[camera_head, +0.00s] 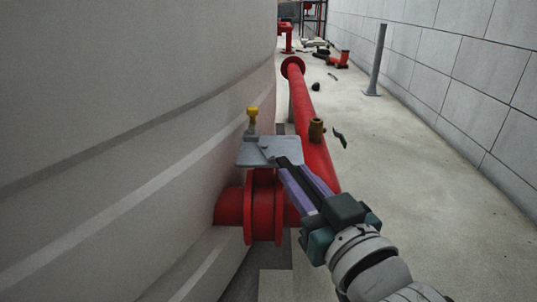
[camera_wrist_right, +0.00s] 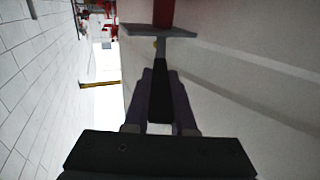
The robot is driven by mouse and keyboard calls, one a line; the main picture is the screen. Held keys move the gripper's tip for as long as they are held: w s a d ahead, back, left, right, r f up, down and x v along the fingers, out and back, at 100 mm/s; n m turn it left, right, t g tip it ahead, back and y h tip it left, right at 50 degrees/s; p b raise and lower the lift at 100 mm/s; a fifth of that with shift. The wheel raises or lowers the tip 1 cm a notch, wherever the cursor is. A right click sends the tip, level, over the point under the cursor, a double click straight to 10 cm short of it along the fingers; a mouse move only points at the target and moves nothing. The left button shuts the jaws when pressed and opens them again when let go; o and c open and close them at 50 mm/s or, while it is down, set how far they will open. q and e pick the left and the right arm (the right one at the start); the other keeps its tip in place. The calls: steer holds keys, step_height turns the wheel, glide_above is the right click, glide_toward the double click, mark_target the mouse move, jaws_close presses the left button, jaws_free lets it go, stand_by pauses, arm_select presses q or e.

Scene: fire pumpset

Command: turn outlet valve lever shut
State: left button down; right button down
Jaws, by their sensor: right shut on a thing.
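The outlet valve (camera_head: 263,210) is a red flanged body beside the big grey tank, with a flat grey plate (camera_head: 258,150) on top. A dark lever (camera_wrist_right: 160,98) runs out from the plate. My right gripper (camera_head: 288,170) reaches in from the lower right, its purple fingers close to the plate's near right edge. In the right wrist view, the fingers (camera_wrist_right: 160,76) lie on both sides of the lever and are shut on it. The fingers hide part of the lever in the head view. My left gripper is not in view.
The curved grey tank (camera_head: 120,130) fills the left. A red pipe (camera_head: 307,110) with a brass fitting (camera_head: 316,130) runs back from the valve. A yellow-topped fitting (camera_head: 252,116) stands behind the plate. Concrete floor (camera_head: 440,200) is open at right, before a block wall (camera_head: 470,70) and grey post (camera_head: 377,65).

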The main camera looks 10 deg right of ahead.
steer(key=shift+f, duration=0.1)
steer(key=c, duration=0.7)
jaws_free()
steer(key=shift+c, duration=0.2)
steer(key=shift+s, duration=0.2)
steer(key=s+d+p, duration=0.1)
steer(key=s+p, duration=0.3)
steer(key=s, duration=0.5)
steer(key=shift+s+d+p, duration=0.25)
steer(key=shift+d+p, duration=0.1)
steer(key=shift+p, duration=0.05)
steer(key=shift+c, duration=0.4)
